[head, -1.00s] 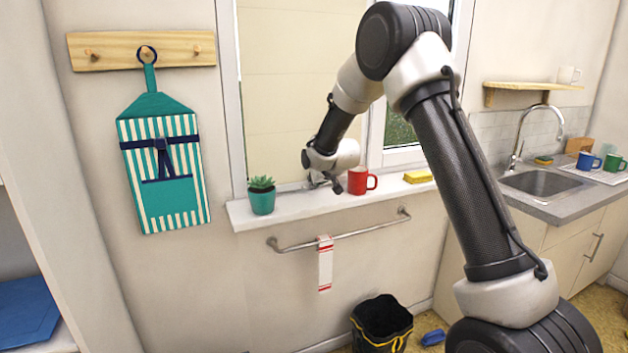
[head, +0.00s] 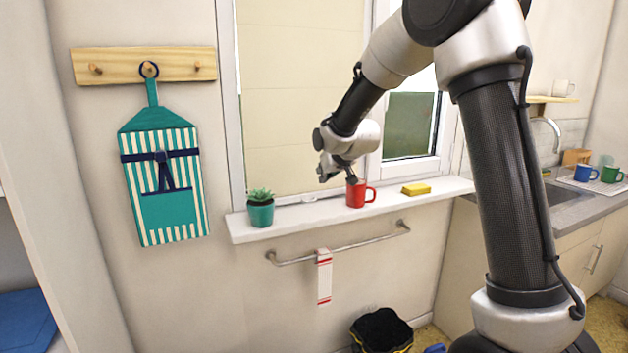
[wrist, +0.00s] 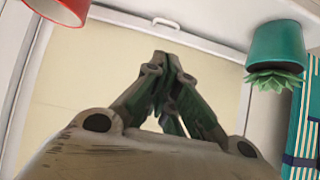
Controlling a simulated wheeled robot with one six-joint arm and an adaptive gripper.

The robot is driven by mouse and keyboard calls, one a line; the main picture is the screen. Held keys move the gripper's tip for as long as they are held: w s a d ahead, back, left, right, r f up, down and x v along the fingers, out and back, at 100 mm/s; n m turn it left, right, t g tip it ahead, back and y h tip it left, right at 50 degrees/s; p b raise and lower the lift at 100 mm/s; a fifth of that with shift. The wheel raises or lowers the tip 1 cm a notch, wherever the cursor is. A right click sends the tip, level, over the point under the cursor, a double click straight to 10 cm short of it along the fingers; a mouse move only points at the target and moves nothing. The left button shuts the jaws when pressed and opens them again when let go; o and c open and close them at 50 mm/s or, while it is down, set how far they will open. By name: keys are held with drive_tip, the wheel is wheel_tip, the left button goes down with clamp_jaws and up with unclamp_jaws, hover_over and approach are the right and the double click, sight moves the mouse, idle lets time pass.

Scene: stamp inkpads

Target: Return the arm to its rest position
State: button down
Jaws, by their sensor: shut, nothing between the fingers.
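My gripper (head: 334,170) is in front of the window sill, just left of and above the red mug (head: 356,194). In the wrist view my gripper (wrist: 161,58) has its fingertips together, with nothing held between them. The red mug stands on the sill (head: 300,217), and part of it shows at the top left of the wrist view (wrist: 60,8). My arm rises from the lower right and bends at the top of the head view.
A potted succulent (head: 260,212) stands at the sill's left end and a yellow sponge (head: 416,189) lies right of the mug. A rail (head: 350,243) with a red-and-white towel (head: 324,277) hangs below. A black bin (head: 381,331) stands on the floor.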

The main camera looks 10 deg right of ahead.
drive_tip(key=s+d+f+g+h, duration=0.1)
drive_tip(key=s+f+g, duration=0.15)
drive_tip(key=s, duration=0.35)
drive_tip(key=s+d+f+g, duration=0.2)
drive_tip(key=s+f, duration=0.2)
drive_tip(key=s, duration=0.1)
drive_tip(key=s+d+r, duration=0.3)
drive_tip(key=s, duration=0.8)
drive_tip(key=s+d+r+m+g, duration=0.1)
drive_tip(key=s+d+r, duration=0.3)
drive_tip(key=s, duration=0.8)
drive_tip(key=s+d+r+m+h, duration=0.1)
drive_tip(key=s+d+r, duration=0.2)
drive_tip(key=s, duration=0.8)
drive_tip(key=shift+s+d+r, duration=0.2)
drive_tip(key=shift+s, duration=0.15)
drive_tip(key=shift+d+g, duration=0.15)
drive_tip(key=shift+g, duration=0.1)
